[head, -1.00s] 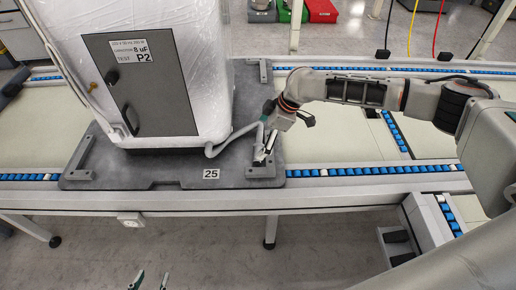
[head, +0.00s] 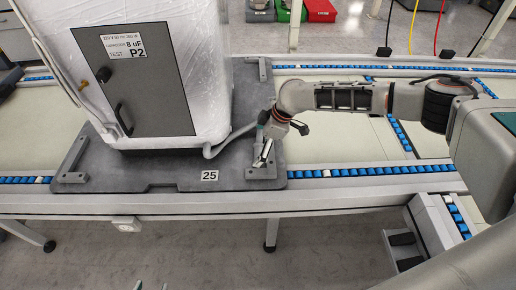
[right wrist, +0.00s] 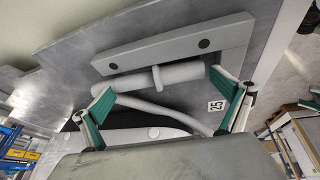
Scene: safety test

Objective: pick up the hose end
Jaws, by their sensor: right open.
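The grey hose (head: 228,139) leaves the foot of the white wrapped unit (head: 215,90) and runs right over the dark pallet. Its end is largely covered by my right gripper (head: 263,152) in the head view. In the right wrist view the hose end (right wrist: 135,82) is a pale grey cylinder with a collar, lying along a grey pallet bracket. My right gripper (right wrist: 165,95) is open, one green-padded finger near each end of the cylinder; touching cannot be told. My left gripper (head: 151,286) shows only two separated fingertips at the bottom edge, with nothing between them.
The pallet (head: 155,178) with label 25 (head: 209,176) rests on a roller conveyor (head: 345,172). Grey brackets (head: 74,160) stand at its corners. The conveyor surface right of the pallet (head: 330,142) is clear. Red and green bins (head: 321,10) stand behind.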

